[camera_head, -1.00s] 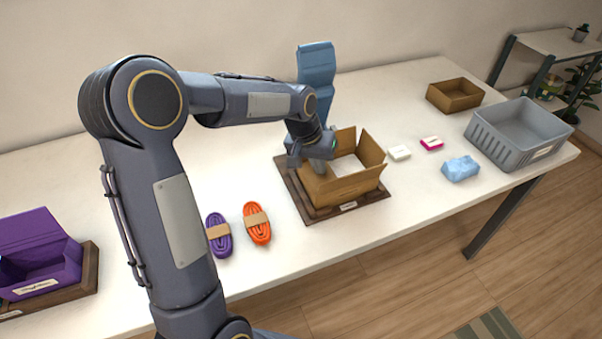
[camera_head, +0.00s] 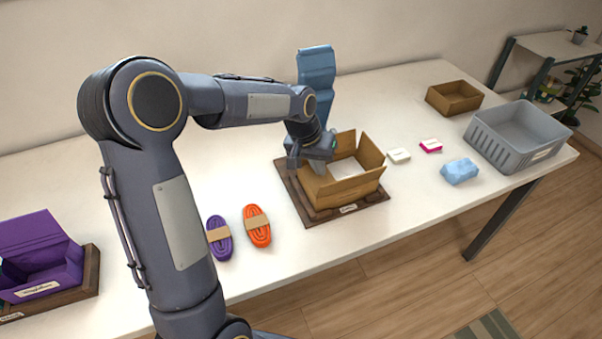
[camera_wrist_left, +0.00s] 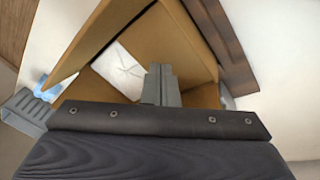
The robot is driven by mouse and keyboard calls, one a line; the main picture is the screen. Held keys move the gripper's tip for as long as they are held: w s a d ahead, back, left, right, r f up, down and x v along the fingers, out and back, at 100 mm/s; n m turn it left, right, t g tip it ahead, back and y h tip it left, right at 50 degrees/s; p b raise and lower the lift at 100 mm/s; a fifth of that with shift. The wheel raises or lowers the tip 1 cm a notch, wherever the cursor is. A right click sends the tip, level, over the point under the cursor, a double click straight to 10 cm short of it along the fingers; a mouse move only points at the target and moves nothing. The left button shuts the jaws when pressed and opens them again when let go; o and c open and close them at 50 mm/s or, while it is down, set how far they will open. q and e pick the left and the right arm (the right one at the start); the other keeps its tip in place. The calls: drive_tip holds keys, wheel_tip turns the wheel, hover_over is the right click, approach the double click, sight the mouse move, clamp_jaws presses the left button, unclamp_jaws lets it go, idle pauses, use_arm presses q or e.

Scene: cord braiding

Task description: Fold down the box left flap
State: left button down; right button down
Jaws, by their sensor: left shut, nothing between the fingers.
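The open cardboard box (camera_head: 345,189) sits on a dark wooden tray (camera_head: 318,214), with something white inside. Its back and right flaps stand up. The left flap is largely hidden by my gripper, so its angle is unclear. My left gripper (camera_head: 316,164) is at the left side of the box, near its rim. In the left wrist view its fingers (camera_wrist_left: 161,84) are together and empty, over the box (camera_wrist_left: 172,40) and close to one wall; contact cannot be told. The white packet (camera_wrist_left: 121,68) shows inside. My right gripper is not in view.
A blue upright holder (camera_head: 316,75) stands behind the box. Purple (camera_head: 218,239) and orange (camera_head: 257,227) cord bundles lie left of the tray. Small white (camera_head: 399,156), pink (camera_head: 431,146) and blue (camera_head: 460,171) items lie to the right, before a grey crate (camera_head: 518,135).

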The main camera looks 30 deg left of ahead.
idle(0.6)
use_arm(q)
wheel_tip(320, 180, up, 8)
drive_tip(key=p, duration=0.6)
idle(0.3)
drive_tip(key=s+r+t+h, duration=0.1)
drive_tip(key=s+r, duration=0.2)
drive_tip(key=s, duration=0.7)
drive_tip(key=s+r+t, duration=0.1)
drive_tip(key=s+r, duration=0.3)
drive_tip(key=s, duration=0.6)
drive_tip(key=s+d+f+t, duration=0.1)
drive_tip(key=s+d+f, duration=0.1)
drive_tip(key=s, duration=0.5)
drive_tip(key=shift+s+d+f+h, duration=0.3)
drive_tip(key=shift+d, duration=0.05)
